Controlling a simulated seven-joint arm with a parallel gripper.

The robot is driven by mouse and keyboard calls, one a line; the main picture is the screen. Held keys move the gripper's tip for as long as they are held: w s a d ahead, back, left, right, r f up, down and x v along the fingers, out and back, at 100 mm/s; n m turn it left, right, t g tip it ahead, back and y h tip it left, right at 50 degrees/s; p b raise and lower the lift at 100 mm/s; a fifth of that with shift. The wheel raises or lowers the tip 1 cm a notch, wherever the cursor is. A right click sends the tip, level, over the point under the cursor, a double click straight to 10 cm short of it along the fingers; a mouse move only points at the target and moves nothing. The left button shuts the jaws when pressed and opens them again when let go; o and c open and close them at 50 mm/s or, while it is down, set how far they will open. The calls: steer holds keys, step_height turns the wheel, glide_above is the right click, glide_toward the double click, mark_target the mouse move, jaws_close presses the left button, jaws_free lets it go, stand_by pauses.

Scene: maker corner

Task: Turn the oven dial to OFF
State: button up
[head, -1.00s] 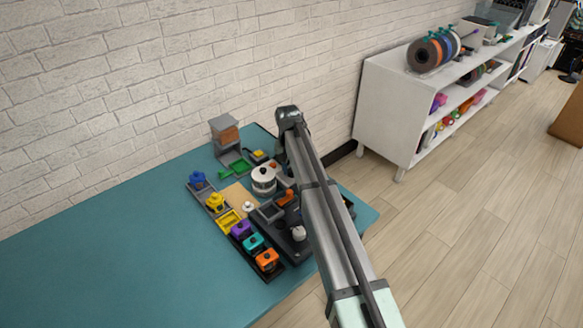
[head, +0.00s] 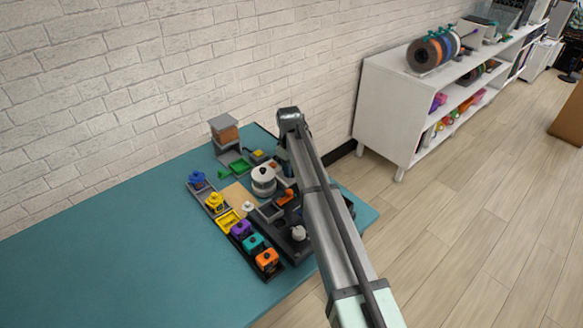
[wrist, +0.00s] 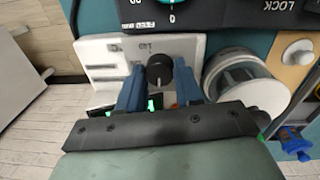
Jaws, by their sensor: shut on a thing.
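In the wrist view, a round black dial (wrist: 159,69) sits on a white panel (wrist: 103,58), which I take to be the oven front. My gripper (wrist: 160,80) has its two blue fingers on either side of the dial, shut on it. Small lettering stands above the dial, too small to read. The dial's pointer setting cannot be told. Green lit marks (wrist: 150,104) show below, partly covered by the fingers. In the head view, my arm hides the dial and the fingertips.
In the wrist view, a white-lidded round container (wrist: 241,76) stands close right of the fingers, and a dark panel with lettering (wrist: 205,12) lies above. In the head view, colored blocks in trays (head: 243,235) fill the teal table's (head: 110,262) middle; its left side is clear.

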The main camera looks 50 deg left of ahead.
steer(key=shift+n, duration=0.5)
steer(key=o, duration=0.8)
steer(key=shift+c, duration=0.2)
step_height(320, 180, up, 14)
steer(key=shift+s, duration=0.35)
steer(key=shift+d+f, duration=0.15)
